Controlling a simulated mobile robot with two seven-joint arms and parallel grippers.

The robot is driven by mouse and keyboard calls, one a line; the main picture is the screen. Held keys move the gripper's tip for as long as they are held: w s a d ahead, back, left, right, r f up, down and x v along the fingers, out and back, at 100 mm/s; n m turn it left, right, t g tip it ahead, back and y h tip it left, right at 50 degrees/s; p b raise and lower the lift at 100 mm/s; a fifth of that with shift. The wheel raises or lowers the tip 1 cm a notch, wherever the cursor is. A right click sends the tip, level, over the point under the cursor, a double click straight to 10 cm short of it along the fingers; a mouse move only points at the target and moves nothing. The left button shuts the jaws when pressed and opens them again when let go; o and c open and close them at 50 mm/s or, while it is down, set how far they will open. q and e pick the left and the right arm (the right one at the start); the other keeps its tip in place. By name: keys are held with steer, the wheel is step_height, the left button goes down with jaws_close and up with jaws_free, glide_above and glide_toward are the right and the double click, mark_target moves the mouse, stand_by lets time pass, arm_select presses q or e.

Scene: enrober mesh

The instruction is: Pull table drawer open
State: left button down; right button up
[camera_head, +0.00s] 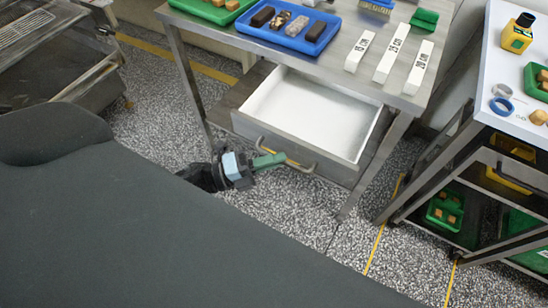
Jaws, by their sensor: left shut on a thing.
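The table drawer (312,112) stands out from under the steel table (330,55), and its white inside shows, empty. A curved metal handle (308,168) runs along its front. My left gripper (272,160), with green fingers, comes in from the left and is shut on the left part of the handle. The exact contact is small and partly hidden by the fingers. My right gripper is not in view.
A trolley (480,85) stands at the right. Speckled floor (290,210) is free before the drawer.

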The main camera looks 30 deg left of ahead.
arm_select(q)
steer(key=c, duration=1.5)
jaws_free()
steer(key=b+v, duration=0.1)
steer(key=v, duration=0.6)
steer(key=shift+s+a, duration=0.3)
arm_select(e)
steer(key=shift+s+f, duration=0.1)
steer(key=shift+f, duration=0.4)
